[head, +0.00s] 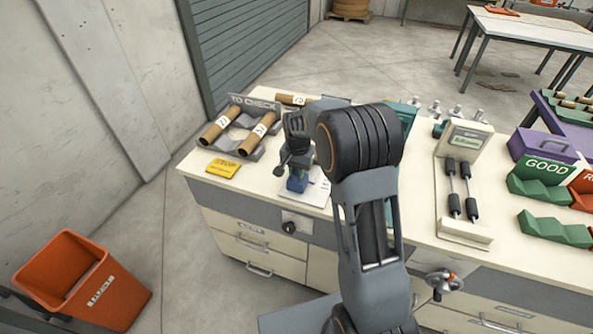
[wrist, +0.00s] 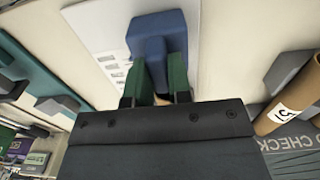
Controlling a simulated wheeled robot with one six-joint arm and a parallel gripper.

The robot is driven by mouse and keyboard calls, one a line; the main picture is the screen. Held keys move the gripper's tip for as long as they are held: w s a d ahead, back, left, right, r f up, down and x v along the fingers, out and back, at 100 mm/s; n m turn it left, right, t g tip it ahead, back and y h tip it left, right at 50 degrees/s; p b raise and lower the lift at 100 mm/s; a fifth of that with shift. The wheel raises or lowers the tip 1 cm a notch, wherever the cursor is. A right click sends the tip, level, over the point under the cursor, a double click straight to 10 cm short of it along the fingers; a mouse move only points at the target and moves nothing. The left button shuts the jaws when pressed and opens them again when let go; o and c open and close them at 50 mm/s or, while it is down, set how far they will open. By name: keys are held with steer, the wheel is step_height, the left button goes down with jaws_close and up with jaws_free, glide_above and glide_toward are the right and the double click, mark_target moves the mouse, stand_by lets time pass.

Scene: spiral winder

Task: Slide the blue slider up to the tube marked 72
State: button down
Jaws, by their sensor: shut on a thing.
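The blue slider (head: 297,184) stands on a white plate (head: 318,190) at the bench's front left, below my gripper (head: 296,168). In the wrist view the slider (wrist: 157,35) is a blue block with a narrower stem, and my gripper's green fingers (wrist: 154,85) are shut on either side of that stem. The labels are too small to read surely. A tube (wrist: 290,105) shows at the wrist view's right.
A yellow sign (head: 223,168) lies in front of the rack. A press-like device (head: 462,180) with two dark-gripped rods stands to the right. Green GOOD holders (head: 541,178) are at the far right. An orange bin (head: 82,280) stands on the floor at left.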

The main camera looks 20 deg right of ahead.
steer(key=w+d, duration=0.2)
steer(key=shift+w, duration=0.4)
steer(key=shift+s+a, duration=0.3)
steer(key=shift+a, duration=0.05)
steer(key=c, duration=1.4)
jaws_free()
steer(key=shift+r, duration=0.1)
steer(key=shift+o, duration=0.6)
steer(key=shift+w, duration=0.15)
steer(key=shift+o, duration=1.2)
steer(key=shift+d, duration=0.15)
step_height(320, 180, up, 14)
steer(key=shift+f, duration=0.2)
